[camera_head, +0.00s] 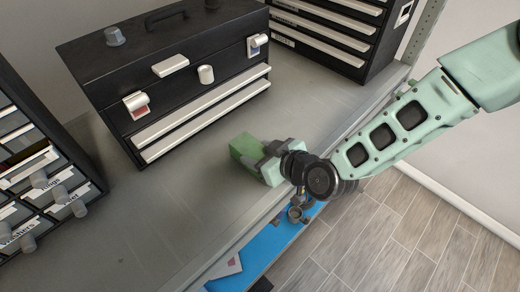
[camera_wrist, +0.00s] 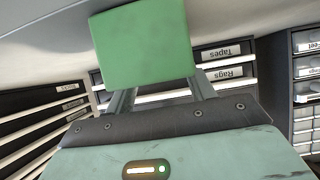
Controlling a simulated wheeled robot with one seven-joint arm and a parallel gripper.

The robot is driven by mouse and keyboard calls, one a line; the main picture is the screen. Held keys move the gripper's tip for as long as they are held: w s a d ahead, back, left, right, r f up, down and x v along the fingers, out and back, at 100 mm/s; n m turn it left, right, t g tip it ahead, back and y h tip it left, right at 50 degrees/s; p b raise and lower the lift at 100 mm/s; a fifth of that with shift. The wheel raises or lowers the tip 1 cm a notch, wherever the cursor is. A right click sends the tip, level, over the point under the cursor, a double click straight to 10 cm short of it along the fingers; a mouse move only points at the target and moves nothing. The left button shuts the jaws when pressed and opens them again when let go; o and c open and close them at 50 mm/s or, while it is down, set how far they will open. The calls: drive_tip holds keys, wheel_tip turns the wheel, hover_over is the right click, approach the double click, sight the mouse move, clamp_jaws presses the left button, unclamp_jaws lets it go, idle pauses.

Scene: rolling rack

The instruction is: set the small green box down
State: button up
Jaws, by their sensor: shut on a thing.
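The small green box (camera_head: 245,148) is at the end of my gripper (camera_head: 266,158) in the head view, over the grey shelf in front of the black toolbox. My gripper is shut on it. In the wrist view the green box (camera_wrist: 143,45) fills the upper middle, between the two fingers of my gripper (camera_wrist: 157,92). The fingertips are hidden behind the box. The box is close to the shelf surface; I cannot tell whether it touches it.
A black toolbox (camera_head: 190,98) stands behind the box on the grey shelf (camera_head: 150,215). A drawer cabinet (camera_head: 45,170) stands at the left, another black drawer unit (camera_head: 335,35) at the back right. The shelf's front edge runs below my arm. Bare shelf lies left of the box.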

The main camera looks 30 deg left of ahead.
drive_tip(key=shift+f, duration=0.1)
drive_tip(key=o, duration=0.7)
drive_tip(key=shift+f, duration=0.1)
drive_tip(key=o, duration=0.4)
drive_tip(key=shift+r, duration=0.2)
drive_tip(key=b+v, duration=0.4)
drive_tip(key=v, duration=0.8)
drive_tip(key=shift+d, duration=0.15)
